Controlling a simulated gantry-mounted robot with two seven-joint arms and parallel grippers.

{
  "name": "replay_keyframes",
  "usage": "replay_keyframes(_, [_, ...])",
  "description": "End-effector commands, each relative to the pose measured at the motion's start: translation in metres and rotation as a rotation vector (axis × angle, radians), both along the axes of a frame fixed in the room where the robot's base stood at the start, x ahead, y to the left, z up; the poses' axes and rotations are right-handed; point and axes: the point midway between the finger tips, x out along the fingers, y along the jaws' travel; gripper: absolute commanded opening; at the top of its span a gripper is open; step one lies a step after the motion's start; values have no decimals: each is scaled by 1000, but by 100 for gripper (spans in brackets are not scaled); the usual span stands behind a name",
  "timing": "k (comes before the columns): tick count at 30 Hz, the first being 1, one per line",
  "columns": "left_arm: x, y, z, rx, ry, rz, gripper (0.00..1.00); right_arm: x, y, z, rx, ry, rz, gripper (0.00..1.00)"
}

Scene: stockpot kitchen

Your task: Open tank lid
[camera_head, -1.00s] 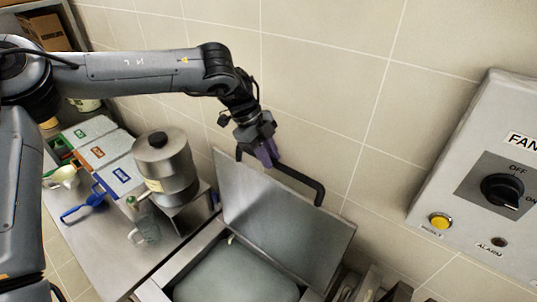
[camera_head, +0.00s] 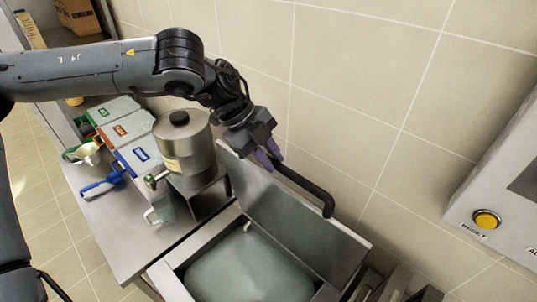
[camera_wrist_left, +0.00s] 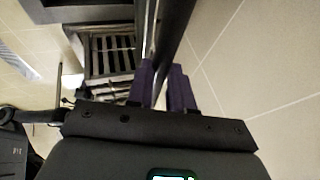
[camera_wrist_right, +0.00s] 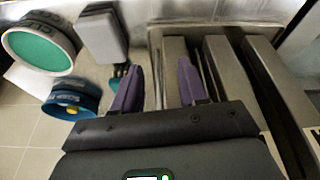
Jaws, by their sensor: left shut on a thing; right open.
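The tank lid (camera_head: 295,220) is a flat grey metal panel, raised steeply from the open tank (camera_head: 172,283) near the tiled wall. Its black bar handle (camera_head: 312,192) runs along the lid's wall side. My left gripper (camera_head: 270,157) has its purple fingers shut on the handle near its left end. In the left wrist view the fingers (camera_wrist_left: 167,85) meet the dark bar, and the exact contact is partly hidden. A smooth grey-green surface (camera_head: 245,272) shows inside the tank. My right gripper (camera_wrist_right: 155,85) is open with nothing between its fingers, and is outside the head view.
A steel pot (camera_head: 184,150) stands on a stand left of the tank. Colour-labelled bins (camera_head: 140,153) and a blue scoop (camera_head: 102,186) are farther left. A control box with a yellow button (camera_head: 486,219) is at right. Metal dividers (camera_wrist_right: 222,65) lie by my right gripper.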

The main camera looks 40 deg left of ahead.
Motion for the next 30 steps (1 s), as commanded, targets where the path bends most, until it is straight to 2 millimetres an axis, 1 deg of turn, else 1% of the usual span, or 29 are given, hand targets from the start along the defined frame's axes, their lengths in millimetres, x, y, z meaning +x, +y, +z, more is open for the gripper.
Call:
replay_keyframes(1, [0,0,0,1,0,0,26,0,0,0,-1,0,1,43])
replay_keyframes(5, [0,0,0,1,0,0,45,0,-1,0,-6,0,4,43])
replay_keyframes(6, [0,0,0,1,0,0,46,0,-2,0,-8,1,5,43])
replay_keyframes(14, [0,0,0,1,1,0,46,-1,-2,-1,-10,2,6,43])
replay_keyframes(19, [-2,3,8,1,-2,-1,46,-1,-2,-1,-9,2,6,43])
replay_keyframes(23, [-7,10,23,1,-4,1,46,-1,-2,-2,-7,2,4,43])
replay_keyframes(30, [-20,26,60,2,-5,2,46,-1,0,-3,0,2,0,43])
